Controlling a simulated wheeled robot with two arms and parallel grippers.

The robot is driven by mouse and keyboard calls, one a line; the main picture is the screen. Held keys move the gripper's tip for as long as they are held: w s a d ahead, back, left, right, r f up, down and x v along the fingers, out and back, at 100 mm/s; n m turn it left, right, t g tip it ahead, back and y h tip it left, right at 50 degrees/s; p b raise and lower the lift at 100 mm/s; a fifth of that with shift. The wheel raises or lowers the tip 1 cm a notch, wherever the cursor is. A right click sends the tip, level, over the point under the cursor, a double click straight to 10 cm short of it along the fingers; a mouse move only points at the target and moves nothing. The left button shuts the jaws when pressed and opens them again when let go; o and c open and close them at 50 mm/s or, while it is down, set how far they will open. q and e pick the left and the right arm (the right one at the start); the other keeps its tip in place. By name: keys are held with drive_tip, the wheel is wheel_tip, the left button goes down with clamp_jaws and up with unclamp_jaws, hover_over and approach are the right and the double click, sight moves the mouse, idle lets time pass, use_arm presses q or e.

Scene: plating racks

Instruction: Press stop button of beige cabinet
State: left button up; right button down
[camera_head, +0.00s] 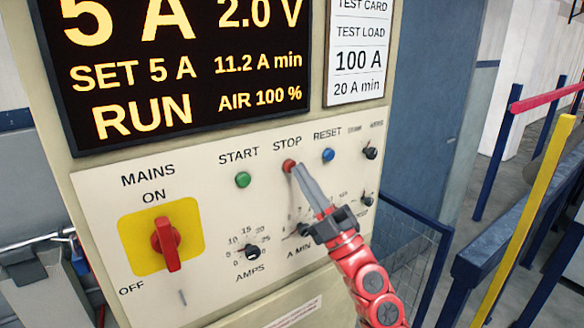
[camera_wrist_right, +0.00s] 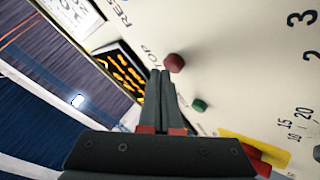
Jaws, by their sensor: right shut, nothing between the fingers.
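The beige cabinet (camera_head: 88,215) fills the middle of the head view, its control panel facing me. The red stop button (camera_head: 288,164) sits under the word STOP, between the green start button (camera_head: 243,180) and the blue reset button (camera_head: 328,155). My right gripper (camera_head: 297,171) is shut and empty, its tips at the stop button's lower right edge. In the right wrist view the stop button (camera_wrist_right: 174,63) shows just beyond the shut fingertips (camera_wrist_right: 160,74). I cannot tell whether they touch. My left gripper is out of view.
The display (camera_head: 180,110) reads RUN, SET 5 A, 2.0 V. A red mains switch (camera_head: 166,243) on a yellow plate and an amps knob (camera_head: 252,251) sit lower on the panel. Blue rails and a yellow post (camera_head: 530,215) stand at the right.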

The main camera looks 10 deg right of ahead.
drive_tip(key=shift+w+a, duration=0.15)
drive_tip(key=shift+w, duration=0.3)
idle(0.4)
idle(0.3)
drive_tip(key=shift+s+d+p, duration=0.3)
drive_tip(key=shift+s, duration=0.55)
